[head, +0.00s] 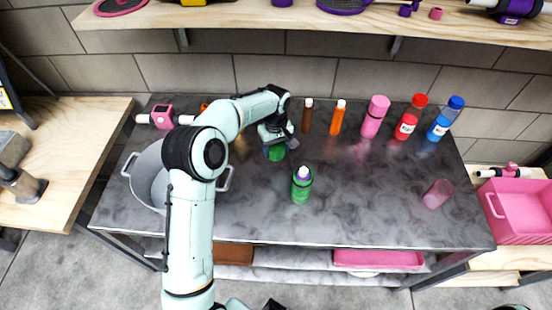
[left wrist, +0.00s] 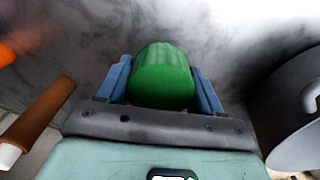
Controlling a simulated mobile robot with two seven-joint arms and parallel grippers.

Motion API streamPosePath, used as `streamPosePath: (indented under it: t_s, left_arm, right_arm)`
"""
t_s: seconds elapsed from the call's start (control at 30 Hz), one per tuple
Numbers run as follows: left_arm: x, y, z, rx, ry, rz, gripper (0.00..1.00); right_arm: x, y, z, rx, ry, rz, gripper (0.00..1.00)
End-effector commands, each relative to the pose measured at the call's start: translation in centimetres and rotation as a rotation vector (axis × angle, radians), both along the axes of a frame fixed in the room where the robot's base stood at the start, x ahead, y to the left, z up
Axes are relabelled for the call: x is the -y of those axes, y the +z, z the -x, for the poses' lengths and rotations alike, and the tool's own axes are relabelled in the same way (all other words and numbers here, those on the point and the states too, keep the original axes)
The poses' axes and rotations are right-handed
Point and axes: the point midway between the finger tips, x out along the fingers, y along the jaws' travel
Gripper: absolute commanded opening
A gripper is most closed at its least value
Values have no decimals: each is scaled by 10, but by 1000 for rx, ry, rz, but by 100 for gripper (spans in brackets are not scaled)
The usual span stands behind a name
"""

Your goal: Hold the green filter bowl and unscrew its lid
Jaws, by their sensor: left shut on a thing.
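The green filter bowl (head: 277,153) is at the left gripper, over the back middle of the grey table. In the left wrist view it is a ribbed green cylinder (left wrist: 163,78) with a smooth rounded end facing the camera. My left gripper (head: 275,146) has its two blue fingers on either side of it and is shut on it. I cannot make out a separate lid or a seam on it. The gripper hides part of the bowl in the head view. My right gripper is not clearly seen.
A grey pot (head: 152,178) stands at the left, partly behind my arm. A green bottle (head: 301,186) stands in front of the gripper. Brown (head: 307,115), orange (head: 337,118), pink (head: 375,116), red (head: 410,117) and blue (head: 445,119) bottles line the back. The front right is mostly clear.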

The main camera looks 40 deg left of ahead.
Motion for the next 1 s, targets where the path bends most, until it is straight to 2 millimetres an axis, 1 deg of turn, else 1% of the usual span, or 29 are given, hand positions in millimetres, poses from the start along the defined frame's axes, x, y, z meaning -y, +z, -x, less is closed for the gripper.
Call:
streamPosePath:
  t_s: [0.03,0.23,0.4,0.47,0.73,0.87,0.9,0.93,0.97,1.0]
  left_arm:
    - [0,-6,0,-3,1,1,29]
    - [-1,-19,0,-2,0,-1,29]
    - [0,-45,0,-3,1,1,29]
    - [0,-52,0,-3,1,1,29]
    - [0,-53,0,1,0,-1,29]
    - [0,-58,0,1,1,-1,29]
    - [0,-57,0,1,1,-1,79]
    - [0,-57,0,1,1,-1,88]
    - [0,-56,0,1,1,-1,91]
    - [0,-56,0,1,1,-1,91]
  right_arm:
    - [0,0,0,0,0,0,94]
    - [0,-1,0,0,0,0,94]
    - [0,-3,1,-1,0,0,94]
    - [0,-3,1,-1,0,0,94]
    - [0,-3,1,-1,0,0,94]
    - [0,-5,3,-2,0,0,94]
    - [0,-4,2,-2,0,0,94]
    - [0,-4,2,-2,0,0,94]
    - [0,-4,2,-2,0,0,94]
    - [0,-4,2,-2,0,0,94]
